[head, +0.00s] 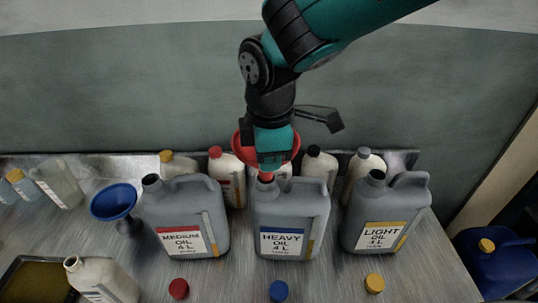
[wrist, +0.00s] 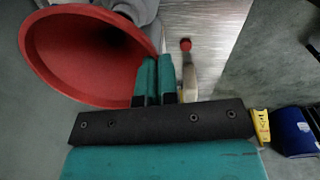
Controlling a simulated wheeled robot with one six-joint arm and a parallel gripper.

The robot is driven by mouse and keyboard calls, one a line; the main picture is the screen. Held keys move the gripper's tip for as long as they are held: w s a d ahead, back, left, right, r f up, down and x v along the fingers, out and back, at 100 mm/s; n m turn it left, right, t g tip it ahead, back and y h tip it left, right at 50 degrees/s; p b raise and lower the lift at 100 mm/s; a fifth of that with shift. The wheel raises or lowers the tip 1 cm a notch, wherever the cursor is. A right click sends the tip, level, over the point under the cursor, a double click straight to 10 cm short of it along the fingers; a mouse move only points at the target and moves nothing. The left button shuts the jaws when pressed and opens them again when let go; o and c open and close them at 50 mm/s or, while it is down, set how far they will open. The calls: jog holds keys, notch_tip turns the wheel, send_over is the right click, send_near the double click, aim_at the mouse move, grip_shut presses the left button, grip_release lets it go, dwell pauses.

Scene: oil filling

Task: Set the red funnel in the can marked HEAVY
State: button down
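The red funnel (head: 241,151) is over the grey can marked HEAVY (head: 315,212), the middle one of three, with a blue stripe on its label. Its lower red part shows at the can's neck; I cannot tell whether the spout is inside the mouth or just above it. My gripper (head: 270,163) points down above that can, in front of the funnel. In the wrist view the funnel's wide bowl (wrist: 85,60) fills the upper left, and my gripper's teal fingers (wrist: 157,72) are close together at its rim, shut on it.
The MEDIUM can (head: 165,212) stands left, the LIGHT can (head: 355,212) right. A blue funnel (head: 113,202) is at the left. Several bottles stand close behind the cans. Red (head: 179,289), blue (head: 278,291) and yellow (head: 374,283) caps lie in front. A tray (head: 35,262) is front left.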

jog(key=shift+f, duration=0.2)
jog(key=shift+f+b, duration=0.45)
jog(key=shift+f, duration=0.35)
dwell(0.3)
jog(key=shift+f+b, duration=0.5)
jog(key=shift+f, duration=0.1)
jog(key=c, duration=1.8)
grip_release()
jog(key=o, duration=0.5)
notch_tip(320, 180, up, 17)
jog(key=s+b, duration=0.1)
jog(key=b, duration=0.1)
jog(key=shift+s+r, duration=0.15)
jog(key=shift+r, duration=0.05)
